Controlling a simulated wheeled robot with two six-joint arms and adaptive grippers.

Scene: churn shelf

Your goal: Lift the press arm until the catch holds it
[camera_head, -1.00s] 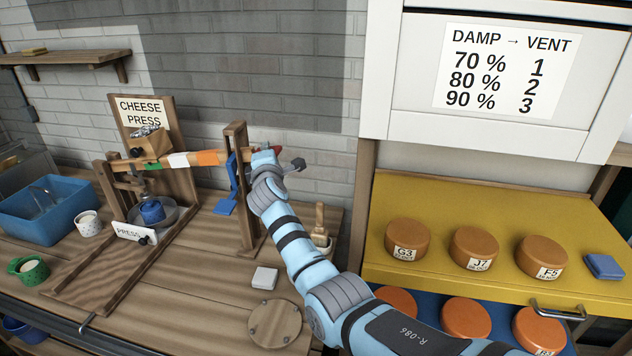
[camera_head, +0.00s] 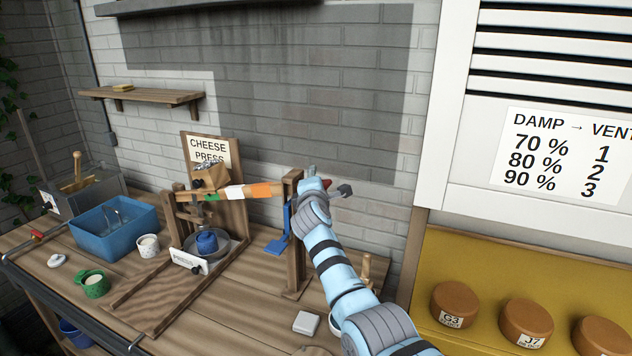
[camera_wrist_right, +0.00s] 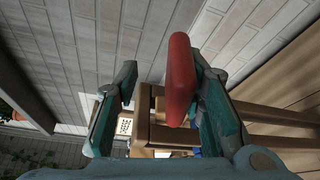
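The press arm (camera_head: 236,192) is a wooden beam with green, white and orange bands, roughly level, passing through a slotted wooden post (camera_head: 294,240). Its red handle (camera_wrist_right: 179,80) shows beyond the post. My right gripper (camera_head: 327,190) is at the handle; in the wrist view its fingers (camera_wrist_right: 165,75) are apart, with the handle between them, close to the right-hand finger. Whether they touch is unclear. A blue catch (camera_head: 287,222) hangs beside the post; whether it bears the beam cannot be told. My left gripper is out of view.
The cheese press (camera_head: 208,150) holds a blue weight-like piece (camera_head: 207,242) in a bowl. A blue tub (camera_head: 115,228), white cup (camera_head: 148,247) and green cup (camera_head: 92,284) stand left. A white block (camera_head: 306,323) lies in front. Cheeses on a yellow shelf (camera_head: 440,262) are at right.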

